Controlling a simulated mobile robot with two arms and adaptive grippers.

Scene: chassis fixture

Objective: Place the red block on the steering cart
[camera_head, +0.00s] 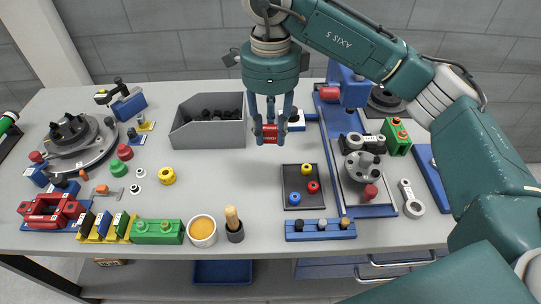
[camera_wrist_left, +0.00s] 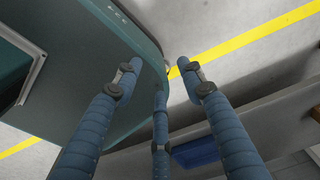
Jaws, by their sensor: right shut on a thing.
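My right gripper (camera_head: 270,128) is above the middle of the table, pointing down. It is shut on a red block (camera_head: 270,136), whose sides are partly hidden by the fingers. The block appears to be held above the grey tabletop, apart from other things. I cannot tell for sure which fixture is the steering cart. My left gripper (camera_wrist_left: 161,78) shows only in the left wrist view; its fingers are spread and nothing is between them, with the floor below.
A grey bin (camera_head: 208,136) with dark parts stands left of the right gripper. A dark tray (camera_head: 302,205) with coloured rings lies in front of it. A blue-based fixture (camera_head: 375,211) stands at right. A cup (camera_head: 202,238) is near the front edge. Clear tabletop (camera_head: 240,180) lies between.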

